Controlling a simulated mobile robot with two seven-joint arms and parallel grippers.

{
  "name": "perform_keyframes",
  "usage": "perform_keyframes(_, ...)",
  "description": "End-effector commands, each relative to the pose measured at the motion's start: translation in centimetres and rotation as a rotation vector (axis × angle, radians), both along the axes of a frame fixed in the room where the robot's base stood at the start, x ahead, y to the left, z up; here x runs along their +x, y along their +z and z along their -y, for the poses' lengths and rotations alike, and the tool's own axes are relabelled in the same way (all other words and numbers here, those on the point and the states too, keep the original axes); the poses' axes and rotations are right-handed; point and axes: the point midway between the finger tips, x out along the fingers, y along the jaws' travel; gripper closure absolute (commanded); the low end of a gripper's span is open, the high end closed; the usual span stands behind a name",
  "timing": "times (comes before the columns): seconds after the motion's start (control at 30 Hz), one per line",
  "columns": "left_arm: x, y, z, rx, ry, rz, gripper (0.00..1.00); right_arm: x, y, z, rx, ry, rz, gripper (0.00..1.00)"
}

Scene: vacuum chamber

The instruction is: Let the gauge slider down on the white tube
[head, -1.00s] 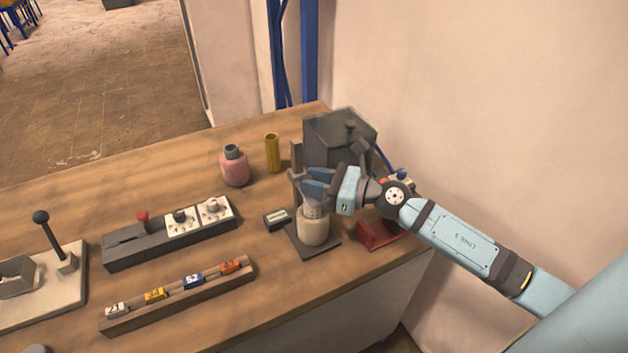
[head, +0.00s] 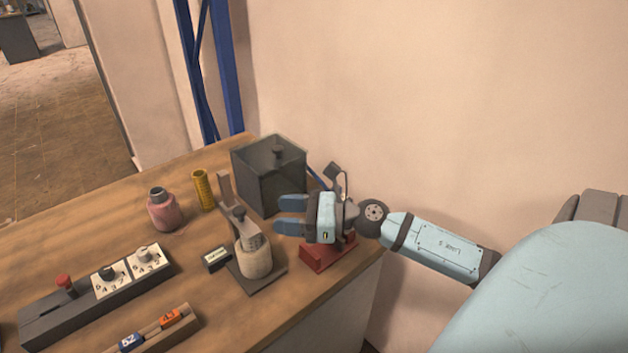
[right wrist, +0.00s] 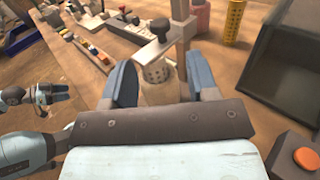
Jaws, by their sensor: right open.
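The gauge stand has an upright post (head: 225,190) on a dark base plate (head: 270,278). The white tube (head: 255,262) stands upright on the plate. The grey gauge slider (head: 236,213) is at the post, over the tube, and appears to meet its top. In the right wrist view the slider (right wrist: 150,53) shows with its knob above the tube (right wrist: 160,93). My right gripper (head: 290,215) is open and empty, to the right of the slider and apart from it, its fingers pointing at it. My left gripper (right wrist: 48,93) seems to show small in the right wrist view.
A small display box (head: 216,258) lies left of the plate. A control strip (head: 95,295) is at left.

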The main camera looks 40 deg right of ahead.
Motion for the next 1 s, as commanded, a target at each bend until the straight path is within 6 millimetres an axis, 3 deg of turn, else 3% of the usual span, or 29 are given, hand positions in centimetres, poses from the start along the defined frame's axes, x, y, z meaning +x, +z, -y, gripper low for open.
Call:
perform_keyframes(0.2, 0.3, -0.6, 0.3, -0.009, 0.005, 0.004, 0.44, -2.9, -0.2, 2.5, 0.000, -0.001, -0.001, 0.46)
perform_keyframes(0.4, 0.5, -0.2, 0.4, -0.008, 0.001, 0.019, 0.44, -4.3, -0.1, 3.7, 0.000, 0.001, -0.001, 0.46)
perform_keyframes(1.0, 0.0, -0.8, 0.0, 0.008, -0.009, 0.009, 0.44, -4.4, 0.1, 4.0, -0.001, 0.000, 0.001, 0.46)
